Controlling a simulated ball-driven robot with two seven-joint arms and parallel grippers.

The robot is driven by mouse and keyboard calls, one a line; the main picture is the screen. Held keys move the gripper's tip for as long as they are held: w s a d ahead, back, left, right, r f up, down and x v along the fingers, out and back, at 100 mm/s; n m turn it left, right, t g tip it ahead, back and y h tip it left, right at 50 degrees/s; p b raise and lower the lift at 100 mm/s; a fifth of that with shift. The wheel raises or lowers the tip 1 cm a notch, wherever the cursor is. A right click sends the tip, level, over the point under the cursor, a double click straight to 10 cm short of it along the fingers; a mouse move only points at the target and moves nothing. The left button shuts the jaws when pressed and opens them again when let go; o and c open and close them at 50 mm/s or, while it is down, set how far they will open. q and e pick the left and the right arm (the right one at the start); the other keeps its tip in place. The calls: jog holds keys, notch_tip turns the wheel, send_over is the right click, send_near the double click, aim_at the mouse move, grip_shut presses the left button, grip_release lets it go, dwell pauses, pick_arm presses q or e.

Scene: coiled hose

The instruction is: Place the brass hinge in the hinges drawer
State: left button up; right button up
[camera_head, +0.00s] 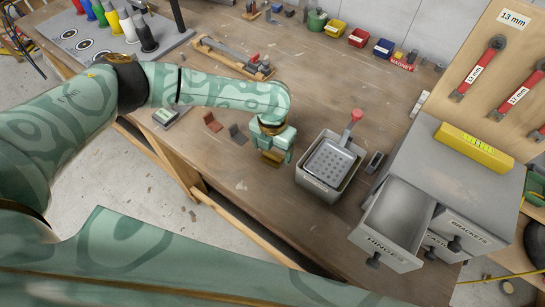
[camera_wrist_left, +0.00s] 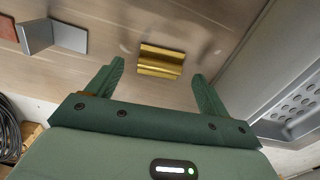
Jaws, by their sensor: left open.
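The brass hinge (camera_wrist_left: 161,61) lies on the wooden bench, a shiny gold angled piece. In the head view the hinge (camera_head: 272,158) shows partly, just below my left gripper (camera_head: 278,147). In the left wrist view my left gripper (camera_wrist_left: 158,74) is open, with the hinge just beyond and between its fingertips, not gripped. The hinges drawer (camera_head: 386,249) is pulled open at the lower right of the head view, and the visible part of its inside looks empty. My right gripper is not in view.
A grey bin (camera_head: 319,185) with a perforated red-handled scoop (camera_head: 333,158) stands between the gripper and the drawer cabinet (camera_head: 430,165). A red bracket (camera_head: 212,122) and a grey bracket (camera_head: 237,135) lie left of the gripper. A yellow level (camera_head: 474,149) sits on the cabinet.

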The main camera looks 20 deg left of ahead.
pick_arm(q)
jog(key=shift+f, duration=0.95)
jog(key=c, duration=1.2)
jog(key=shift+o, duration=0.2)
jog(key=shift+r, duration=0.55)
notch_tip(320, 180, up, 3)
jog(key=shift+f+p, duration=0.15)
jog(key=shift+p, duration=0.25)
jog(key=s+d+r+p, duration=0.3)
jog(key=s+r, duration=0.6)
jog(key=s, duration=0.4)
jog(key=shift+s+d+r+p, duration=0.15)
jog(key=shift+s+d+p, duration=0.15)
jog(key=shift+p, duration=0.25)
